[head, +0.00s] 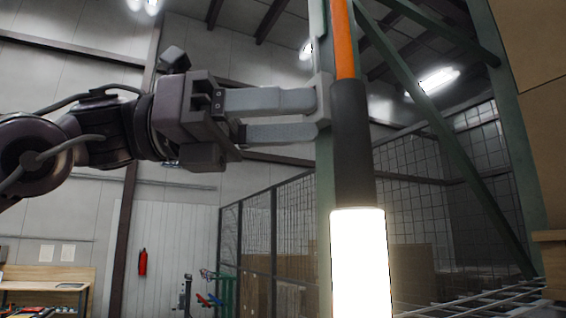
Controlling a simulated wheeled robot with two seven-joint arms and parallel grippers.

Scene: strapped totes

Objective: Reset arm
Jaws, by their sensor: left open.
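My left gripper (318,112) reaches in from the left at mid-height, with its two grey fingers pointing right. The fingers are apart and no object shows between them. Their tips appear beside an upright pole (353,140) with an orange top, a black middle and a glowing white lower part. I cannot tell whether the tips touch the pole or are only in line with it. My right gripper is not in view. No strapped tote can be made out.
A green rack frame (516,150) with diagonal braces stands at right, with cardboard boxes (545,90) at the edge. A mesh fence (275,220) runs behind. A workbench (45,287) and a red extinguisher (143,262) are far left. Open air surrounds my left arm.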

